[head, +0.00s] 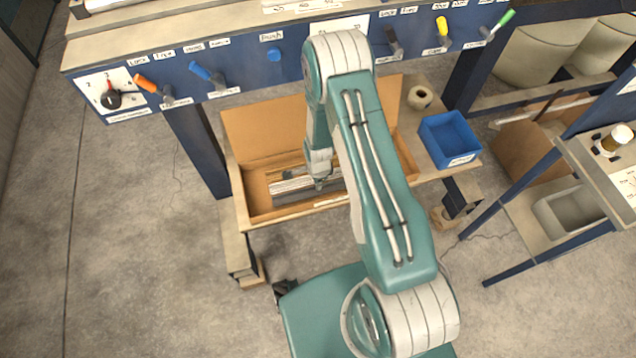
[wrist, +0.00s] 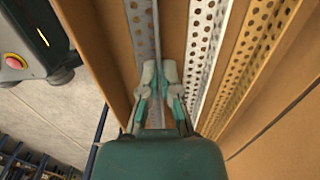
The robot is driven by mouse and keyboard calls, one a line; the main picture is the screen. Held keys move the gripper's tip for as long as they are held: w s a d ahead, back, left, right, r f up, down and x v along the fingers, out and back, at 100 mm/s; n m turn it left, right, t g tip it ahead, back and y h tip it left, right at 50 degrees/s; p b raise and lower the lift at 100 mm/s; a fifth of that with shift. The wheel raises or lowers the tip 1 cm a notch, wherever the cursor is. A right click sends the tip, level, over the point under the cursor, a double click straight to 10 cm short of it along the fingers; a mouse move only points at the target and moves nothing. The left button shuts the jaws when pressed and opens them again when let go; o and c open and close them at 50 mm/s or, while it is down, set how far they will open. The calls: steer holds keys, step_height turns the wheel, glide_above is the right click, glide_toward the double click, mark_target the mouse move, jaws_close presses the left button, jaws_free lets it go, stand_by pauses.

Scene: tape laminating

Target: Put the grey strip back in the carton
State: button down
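The open cardboard carton (head: 252,200) stands on a low table, with long perforated strips lying lengthwise in it. In the wrist view the grey strip (wrist: 141,25) lies at the left, beside the carton's side wall (wrist: 95,35). A white strip (wrist: 205,50) and a tan strip (wrist: 262,45) lie to its right. My gripper (wrist: 159,74) reaches down into the carton; its two fingers are close together, one on each side of the grey strip's thin upright edge, and look shut on it. In the head view my gripper (head: 319,184) is small and partly hides the strips.
A blue bin (head: 448,140) and a tape roll (head: 420,97) stand to the right of the carton. A blue panel with coloured levers (head: 201,72) runs behind and above it. Another bench (head: 590,150) stands at the right. The floor at the left is clear.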

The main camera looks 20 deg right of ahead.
steer(key=shift+f, duration=0.65)
stand_by(1.3)
steer(key=c, duration=0.7)
jaws_free()
steer(key=shift+r, duration=0.15)
steer(key=shift+r, duration=2.85)
